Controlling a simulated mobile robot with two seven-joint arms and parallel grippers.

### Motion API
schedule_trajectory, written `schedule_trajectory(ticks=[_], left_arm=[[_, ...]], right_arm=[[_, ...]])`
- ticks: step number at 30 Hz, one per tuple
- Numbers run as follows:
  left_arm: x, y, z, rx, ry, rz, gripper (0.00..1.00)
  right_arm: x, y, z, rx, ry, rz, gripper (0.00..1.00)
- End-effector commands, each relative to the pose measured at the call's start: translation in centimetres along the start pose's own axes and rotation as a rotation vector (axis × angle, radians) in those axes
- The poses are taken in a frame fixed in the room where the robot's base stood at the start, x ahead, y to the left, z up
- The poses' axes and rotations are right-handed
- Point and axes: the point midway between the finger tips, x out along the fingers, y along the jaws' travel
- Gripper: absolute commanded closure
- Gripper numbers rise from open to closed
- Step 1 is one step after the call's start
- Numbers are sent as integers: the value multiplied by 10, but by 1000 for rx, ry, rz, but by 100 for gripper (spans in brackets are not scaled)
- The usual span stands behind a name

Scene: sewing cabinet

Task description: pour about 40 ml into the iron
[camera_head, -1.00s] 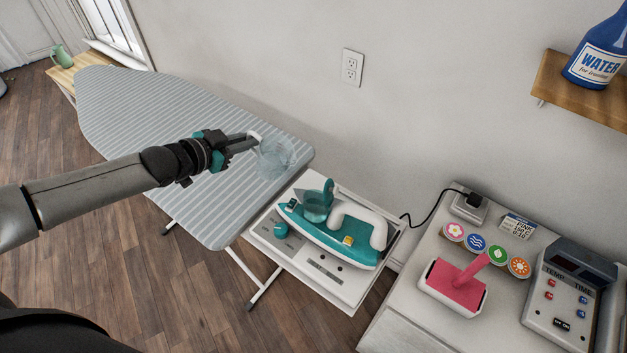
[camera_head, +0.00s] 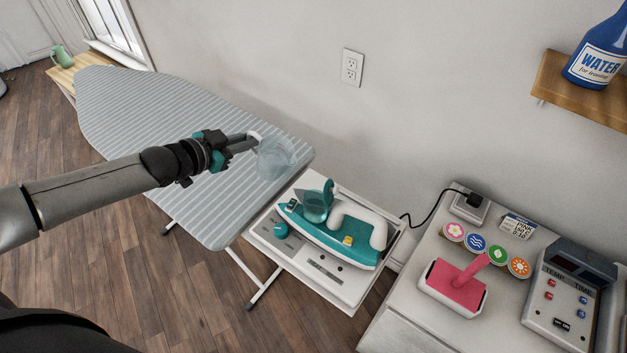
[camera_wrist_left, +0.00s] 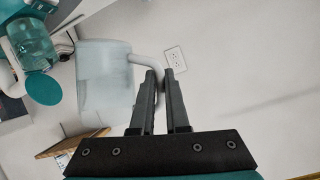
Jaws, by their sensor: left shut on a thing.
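My left gripper (camera_head: 250,142) is shut on the white handle of a clear jug (camera_head: 276,158), above the right end of the ironing board. In the left wrist view the fingers (camera_wrist_left: 161,80) grip the jug's handle, and the jug's clear body (camera_wrist_left: 105,85) is beside them. How much water it holds is hard to tell. The teal and white iron (camera_head: 335,235) rests on a white stand to the right of the jug. Its clear teal tank (camera_head: 316,206) has a raised teal cap (camera_head: 328,189). The jug is apart from the iron. My right gripper is not in view.
A striped ironing board (camera_head: 170,115) lies under my left arm. A blue water bottle (camera_head: 597,55) stands on a wooden shelf (camera_head: 580,98). A green pitcher (camera_head: 62,57) stands far left.

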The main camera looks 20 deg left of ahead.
Motion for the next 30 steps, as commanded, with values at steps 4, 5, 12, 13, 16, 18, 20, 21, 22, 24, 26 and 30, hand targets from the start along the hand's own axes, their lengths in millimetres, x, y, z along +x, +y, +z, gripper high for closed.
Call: schedule_trajectory(ticks=[4, 5, 12, 13, 16, 18, 20, 21, 22, 24, 26, 30], left_arm=[[0, 0, -1, 0, 2, 0, 100], [0, 0, -1, 0, 2, 0, 100], [2, 0, 1, -10, 7, 6, 100], [2, 0, 2, -13, 8, 8, 100], [4, -1, 5, -28, 12, 17, 100], [5, -2, 8, -43, 15, 23, 100], [6, -2, 10, -57, 17, 29, 100], [6, -3, 12, -68, 18, 31, 100], [6, -4, 14, -74, 18, 33, 100], [7, -3, 13, -87, 23, 41, 100], [8, -3, 14, -96, 25, 47, 100], [9, -4, 18, -120, 28, 58, 100]], right_arm=[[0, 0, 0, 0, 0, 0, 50], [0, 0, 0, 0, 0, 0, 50], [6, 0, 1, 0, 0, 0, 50], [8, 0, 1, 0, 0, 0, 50], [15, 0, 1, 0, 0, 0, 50], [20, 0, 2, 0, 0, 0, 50], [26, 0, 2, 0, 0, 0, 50], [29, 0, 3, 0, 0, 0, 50], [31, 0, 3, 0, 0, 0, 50], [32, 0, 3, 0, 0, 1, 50], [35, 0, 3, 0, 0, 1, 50], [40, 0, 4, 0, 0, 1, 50]])
